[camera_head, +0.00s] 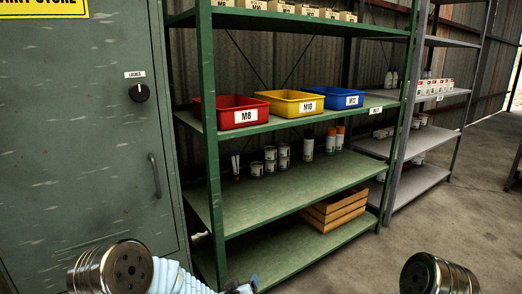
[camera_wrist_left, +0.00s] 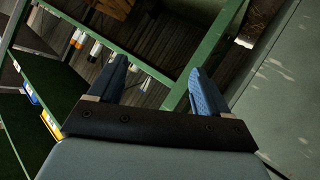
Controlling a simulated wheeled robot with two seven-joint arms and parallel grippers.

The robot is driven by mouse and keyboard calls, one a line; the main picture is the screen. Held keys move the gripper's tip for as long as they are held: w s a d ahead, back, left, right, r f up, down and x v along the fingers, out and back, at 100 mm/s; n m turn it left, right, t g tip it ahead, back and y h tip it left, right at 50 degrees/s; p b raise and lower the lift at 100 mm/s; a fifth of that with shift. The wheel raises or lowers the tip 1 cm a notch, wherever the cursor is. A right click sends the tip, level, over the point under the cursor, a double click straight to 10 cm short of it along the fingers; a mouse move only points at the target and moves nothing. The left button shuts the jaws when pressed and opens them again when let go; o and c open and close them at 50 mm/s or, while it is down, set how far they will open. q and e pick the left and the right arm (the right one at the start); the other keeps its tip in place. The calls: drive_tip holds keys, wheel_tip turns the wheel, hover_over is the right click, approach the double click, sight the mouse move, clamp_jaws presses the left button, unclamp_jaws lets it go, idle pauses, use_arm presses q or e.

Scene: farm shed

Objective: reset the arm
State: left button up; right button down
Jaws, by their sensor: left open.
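My left gripper (camera_head: 241,286) shows only in part at the bottom edge of the head view, in front of the green shelf. In the left wrist view its two blue fingers (camera_wrist_left: 157,80) stand apart with nothing between them. Behind them are a green shelf post and the ribbed wall. The light-blue ribbed part of my left arm (camera_head: 172,276) comes in at the bottom left. My right gripper is out of view.
A green shelf (camera_head: 290,194) holds a red bin (camera_head: 222,104), a yellow bin (camera_head: 283,108), a blue bin (camera_head: 328,104), cans and bottles. A wooden crate (camera_head: 337,206) sits low. A grey-green cabinet (camera_head: 85,185) stands left. Floor is free at right.

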use_arm(q)
drive_tip(key=s+a+f+m+g+h, duration=0.15)
drive_tip(key=s+f+g, duration=0.25)
drive_tip(key=s+f, duration=0.4)
drive_tip(key=s+a+f+g, duration=0.2)
drive_tip(key=s+f+g, duration=0.1)
drive_tip(key=s+f, duration=0.55)
drive_tip(key=s+a+f+g, duration=0.1)
drive_tip(key=s+g, duration=0.4)
drive_tip(key=s, duration=1.1)
drive_tip(key=shift+a+f+h, duration=0.2)
drive_tip(key=shift+f+h, duration=0.15)
drive_tip(key=shift+h, duration=0.1)
